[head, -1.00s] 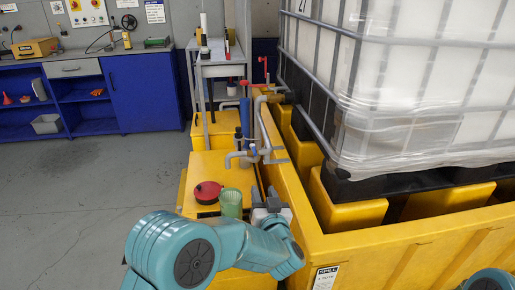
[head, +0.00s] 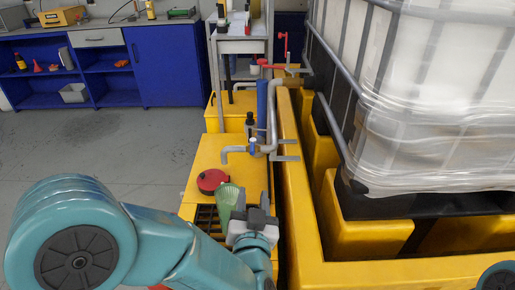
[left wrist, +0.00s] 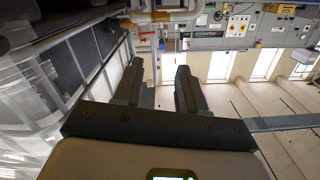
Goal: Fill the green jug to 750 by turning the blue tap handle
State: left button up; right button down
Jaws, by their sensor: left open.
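The green jug (head: 229,203) stands near the front of the yellow cabinet top in the head view, its lower part partly hidden by my arm and gripper. My left gripper (head: 253,214) is right beside it on the right; I cannot tell whether they touch. In the left wrist view its two dark fingers (left wrist: 160,90) are apart with nothing between them. The small blue tap handle (head: 252,144) sits on the grey pipework behind the jug. The 750 mark cannot be read. My right gripper is out of view.
A red-lidded black container (head: 211,181) stands left of the jug. The yellow spill bund (head: 296,190) with a wrapped white tank (head: 430,120) rises on the right. A red-handled valve (head: 285,47) is farther back. Open floor (head: 150,150) lies left of the cabinet.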

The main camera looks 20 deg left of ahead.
aim_at(252, 153)
pick_arm(q)
jog(key=x, duration=0.5)
jog(key=r+x, duration=0.1)
jog(key=x, duration=0.4)
jog(key=r+b+x, duration=0.1)
jog(key=x, duration=0.4)
jog(key=shift+w+a, duration=0.15)
jog(key=shift+a, duration=0.15)
grip_shut()
